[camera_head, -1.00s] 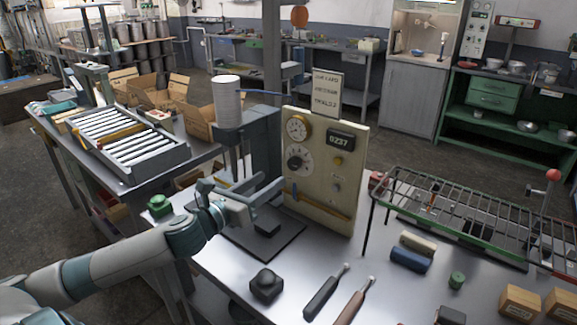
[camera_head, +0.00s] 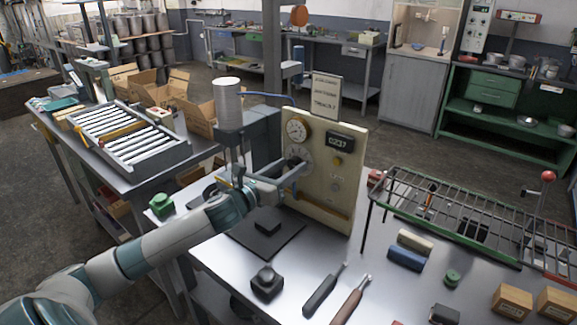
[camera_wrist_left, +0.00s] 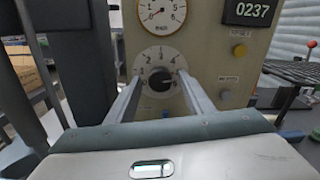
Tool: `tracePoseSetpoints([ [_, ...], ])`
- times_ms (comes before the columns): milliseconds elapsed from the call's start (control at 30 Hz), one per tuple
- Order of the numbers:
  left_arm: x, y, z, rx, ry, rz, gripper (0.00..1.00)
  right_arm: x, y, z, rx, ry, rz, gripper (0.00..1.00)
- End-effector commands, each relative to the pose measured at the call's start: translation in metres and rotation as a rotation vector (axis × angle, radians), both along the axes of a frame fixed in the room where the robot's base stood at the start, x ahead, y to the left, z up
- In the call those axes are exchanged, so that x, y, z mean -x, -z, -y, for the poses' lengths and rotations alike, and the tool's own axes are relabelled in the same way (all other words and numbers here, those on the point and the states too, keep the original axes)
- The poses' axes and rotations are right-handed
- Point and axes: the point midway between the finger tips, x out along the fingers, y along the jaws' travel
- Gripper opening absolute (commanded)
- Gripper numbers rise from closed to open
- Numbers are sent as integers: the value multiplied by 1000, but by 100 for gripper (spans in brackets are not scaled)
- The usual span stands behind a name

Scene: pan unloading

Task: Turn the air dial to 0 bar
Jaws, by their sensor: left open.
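The air dial (camera_wrist_left: 160,80) is a black knob on a white numbered plate, set low on a cream control panel (camera_head: 338,190). In the left wrist view it sits between the two fingers of my left gripper (camera_wrist_left: 157,84), which are apart on either side of it. I cannot tell whether either finger touches the knob. In the head view my left gripper (camera_head: 294,172) is at the panel front and partly covers the dial. The knob's pointer setting is hard to read. My right gripper is not in view.
A round gauge (camera_head: 298,130) is above the dial, with a display reading 0237 (camera_head: 340,142) to its right. A dark press column (camera_head: 228,135) stands left of the panel. A wire rack (camera_head: 455,212) is at the right. Tools and small blocks lie in front.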

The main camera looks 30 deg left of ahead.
Motion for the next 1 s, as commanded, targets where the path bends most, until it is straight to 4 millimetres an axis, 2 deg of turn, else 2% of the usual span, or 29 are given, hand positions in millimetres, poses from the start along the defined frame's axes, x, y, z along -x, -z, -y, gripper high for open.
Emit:
tracePoseSetpoints([
  [300,-1,0,1,0,1,0,48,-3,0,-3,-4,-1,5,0],
  [333,-1,0,0,0,1,0,43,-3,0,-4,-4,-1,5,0],
  [400,-1,0,0,0,1,0,26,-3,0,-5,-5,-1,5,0],
  [500,-1,0,0,0,1,0,6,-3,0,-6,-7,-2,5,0],
  [1000,-1,-1,0,77,1,-5,7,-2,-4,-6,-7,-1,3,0],
])
